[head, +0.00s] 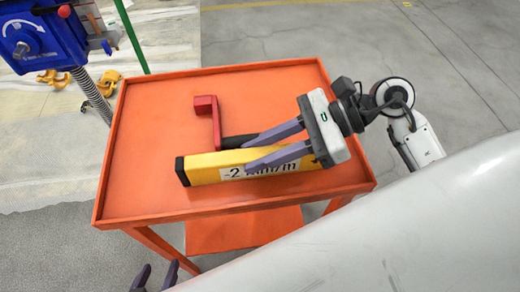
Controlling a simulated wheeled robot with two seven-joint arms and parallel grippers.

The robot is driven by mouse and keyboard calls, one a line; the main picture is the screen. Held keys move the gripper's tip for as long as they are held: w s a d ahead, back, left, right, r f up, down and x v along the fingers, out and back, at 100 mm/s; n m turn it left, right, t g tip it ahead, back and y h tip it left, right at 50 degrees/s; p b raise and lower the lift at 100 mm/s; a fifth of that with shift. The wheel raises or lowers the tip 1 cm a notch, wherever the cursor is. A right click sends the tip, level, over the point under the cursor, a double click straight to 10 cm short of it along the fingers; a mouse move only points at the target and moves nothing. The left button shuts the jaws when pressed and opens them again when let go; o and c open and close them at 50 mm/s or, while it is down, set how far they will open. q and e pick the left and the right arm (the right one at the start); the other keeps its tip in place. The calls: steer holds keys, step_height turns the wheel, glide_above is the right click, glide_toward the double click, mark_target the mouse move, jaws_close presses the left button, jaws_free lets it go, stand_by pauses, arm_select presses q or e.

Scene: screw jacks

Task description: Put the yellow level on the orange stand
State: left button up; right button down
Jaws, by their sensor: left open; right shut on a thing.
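The yellow level (205,170), a long bar with black ends and a white label printed in black, is over the top of the orange stand (150,110), near its front side. My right gripper (234,157) reaches in from the right and is shut on the level, one purple finger across its front and the other along its back. I cannot tell whether the level rests on the stand's top or is held just above it. My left gripper (157,277) is open and empty at the bottom edge, in front of the stand, mostly cut off.
A red crank-like piece (205,106) stands behind the level, with a black grip (238,141) close to the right gripper's rear finger. The stand has a raised rim and a lower shelf (232,230). A blue machine (42,35) and a green pole (131,37) are at the upper left.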

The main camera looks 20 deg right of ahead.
steer(key=shift+f, duration=0.2)
steer(key=c, duration=1.4)
jaws_free()
steer(key=shift+r, duration=0.1)
steer(key=shift+c, duration=0.2)
steer(key=shift+r, duration=0.3)
steer(key=v, duration=1.1)
steer(key=shift+s+d+r, duration=0.1)
steer(key=shift+d+r, duration=0.05)
steer(key=shift+d, duration=0.2)
steer(key=shift+s, duration=0.1)
